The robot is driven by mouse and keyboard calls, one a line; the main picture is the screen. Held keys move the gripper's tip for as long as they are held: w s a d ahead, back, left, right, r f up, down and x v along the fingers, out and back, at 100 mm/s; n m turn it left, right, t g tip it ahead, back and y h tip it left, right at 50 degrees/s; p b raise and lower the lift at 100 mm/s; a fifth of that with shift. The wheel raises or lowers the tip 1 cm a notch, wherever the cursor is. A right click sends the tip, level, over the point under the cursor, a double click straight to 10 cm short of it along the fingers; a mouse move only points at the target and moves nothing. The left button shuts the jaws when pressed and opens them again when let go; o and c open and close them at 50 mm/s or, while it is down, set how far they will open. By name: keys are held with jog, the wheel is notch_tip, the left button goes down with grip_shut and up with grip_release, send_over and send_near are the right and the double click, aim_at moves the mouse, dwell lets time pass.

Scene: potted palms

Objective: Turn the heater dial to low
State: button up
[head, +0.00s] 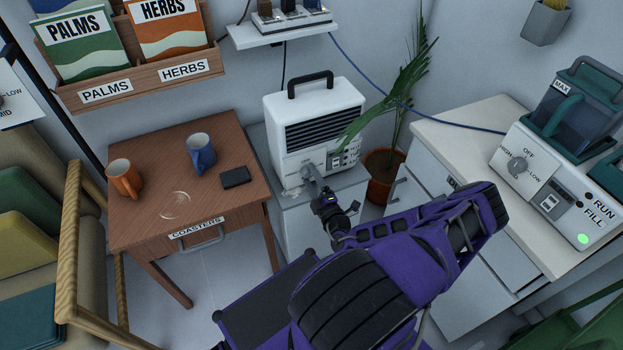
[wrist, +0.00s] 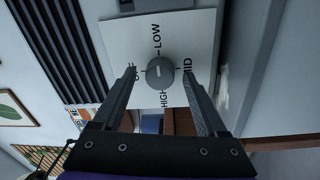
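The heater (head: 318,112) is a white box with a black handle and dark grille slats, standing on a low grey cabinet. In the wrist view its round grey dial (wrist: 160,72) sits on a pale plate (wrist: 195,35). LOW is printed above the dial, MID to the right, HIGH below and OFF to the left, partly hidden by a finger. I cannot clearly tell where the dial's mark points. My gripper (wrist: 159,74) is open, with one finger on each side of the dial and small gaps showing. In the head view my gripper (head: 311,177) is at the heater's lower front and hides the dial.
A potted palm (head: 384,176) stands right of the heater, one leaf crossing its front edge. A wooden table (head: 140,215) with two mugs is at left. A white machine (head: 545,185) with another dial is on the right counter. A shelf (head: 275,35) hangs above.

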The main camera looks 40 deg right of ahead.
jog(key=shift+s, duration=0.1)
jog(key=p+v, duration=0.1)
jog(key=v, duration=1.6)
jog(key=shift+s, duration=0.15)
jog(key=shift+f, duration=0.1)
